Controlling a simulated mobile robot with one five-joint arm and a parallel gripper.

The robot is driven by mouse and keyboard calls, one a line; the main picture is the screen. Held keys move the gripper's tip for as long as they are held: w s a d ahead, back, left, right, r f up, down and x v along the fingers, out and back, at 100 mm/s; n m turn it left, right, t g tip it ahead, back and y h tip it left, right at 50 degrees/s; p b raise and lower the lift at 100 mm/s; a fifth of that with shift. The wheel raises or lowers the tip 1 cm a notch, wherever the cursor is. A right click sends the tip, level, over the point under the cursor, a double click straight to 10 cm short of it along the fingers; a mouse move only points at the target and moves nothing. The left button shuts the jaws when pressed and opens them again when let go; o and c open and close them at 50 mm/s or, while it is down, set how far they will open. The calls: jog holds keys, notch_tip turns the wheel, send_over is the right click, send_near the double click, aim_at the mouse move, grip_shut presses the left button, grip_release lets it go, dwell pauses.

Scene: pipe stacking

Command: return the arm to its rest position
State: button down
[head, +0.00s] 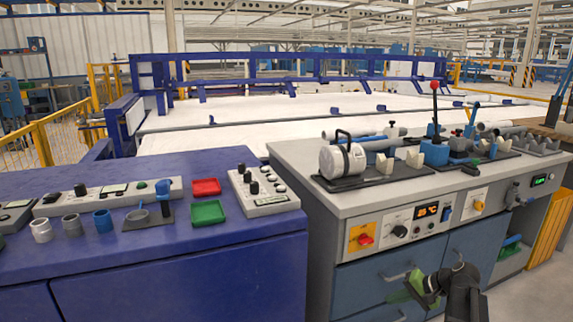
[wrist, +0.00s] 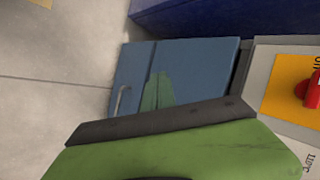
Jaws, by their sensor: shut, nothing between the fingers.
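My gripper (head: 410,288), with green fingers, is low in front of the blue cabinet doors of the grey workbench (head: 345,202) in the head view. It is shut and empty. My dark arm reaches up from the bottom edge and bends left toward the cabinet. In the wrist view a green finger tip (wrist: 159,90) shows against a blue cabinet door (wrist: 195,62), and a large green part of my gripper fills the bottom. I cannot tell whether the gripper touches the cabinet front.
The grey bench carries a white cylindrical device (head: 341,160), several pipes and fixtures. Its front has a red knob on a yellow panel (head: 361,238). A blue bench (head: 150,240) at left holds cups, a red tray (head: 205,187) and a green tray (head: 207,213). Bare floor (head: 530,292) shows at right.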

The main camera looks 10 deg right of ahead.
jog(key=s+a+f+n+g+h+p, duration=0.1)
jog(key=s+a+n+g+h+p, duration=0.2)
jog(key=a, duration=0.9)
jog(key=s+a+f+n+g+h, duration=0.25)
jog(key=s+a+n+h, duration=0.2)
jog(key=a, duration=0.85)
notch_tip(320, 180, up, 38)
jog(key=y+p, duration=0.1)
jog(key=p, duration=3.6)
jog(key=shift+d+f, duration=0.25)
jog(key=shift+d, duration=0.1)
jog(key=shift+d+g, duration=0.1)
jog(key=shift+g, duration=0.15)
